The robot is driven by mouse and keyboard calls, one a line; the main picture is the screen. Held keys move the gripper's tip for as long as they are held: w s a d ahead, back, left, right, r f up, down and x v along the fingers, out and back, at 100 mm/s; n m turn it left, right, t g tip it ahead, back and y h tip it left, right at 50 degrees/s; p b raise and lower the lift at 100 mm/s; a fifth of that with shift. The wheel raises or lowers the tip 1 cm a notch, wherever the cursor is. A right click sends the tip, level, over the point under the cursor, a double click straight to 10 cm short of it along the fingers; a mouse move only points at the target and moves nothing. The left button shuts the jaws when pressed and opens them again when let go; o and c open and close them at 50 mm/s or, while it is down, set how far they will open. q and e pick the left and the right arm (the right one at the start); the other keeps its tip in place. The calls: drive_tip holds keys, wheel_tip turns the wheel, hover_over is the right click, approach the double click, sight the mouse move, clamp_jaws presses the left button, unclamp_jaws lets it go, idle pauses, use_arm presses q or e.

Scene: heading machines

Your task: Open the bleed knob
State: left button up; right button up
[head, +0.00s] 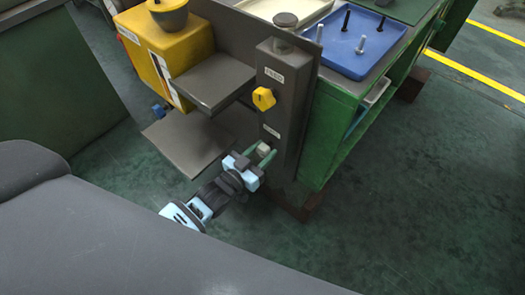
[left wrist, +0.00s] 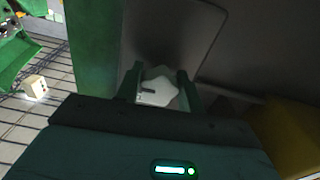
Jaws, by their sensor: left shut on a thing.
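A small pale knob (head: 264,149), which I take to be the bleed knob, sits low on the front of a tall dark grey housing (head: 283,105). My left gripper (head: 262,154) is at this knob, with its green fingers on either side and shut on it. In the left wrist view, the light knob (left wrist: 158,88) shows between the two fingertips (left wrist: 160,86); a dark mark shows on its face. A small white label is just above the knob, too small to read. My right gripper is not in view.
A yellow knob (head: 264,99) is higher on the same housing. To the left are two grey shelves (head: 214,82) and a yellow box (head: 170,48). A blue tray (head: 352,52) with several upright pins is on the green bench (head: 335,105). Green floor is clear at the lower right.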

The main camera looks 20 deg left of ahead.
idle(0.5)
use_arm(q)
drive_tip(key=o, duration=1)
drive_tip(key=shift+s, duration=0.1)
drive_tip(key=v, duration=0.7)
drive_tip(key=shift+s+a, duration=0.2)
drive_tip(key=shift+s, duration=0.05)
drive_tip(key=shift+r, duration=0.1)
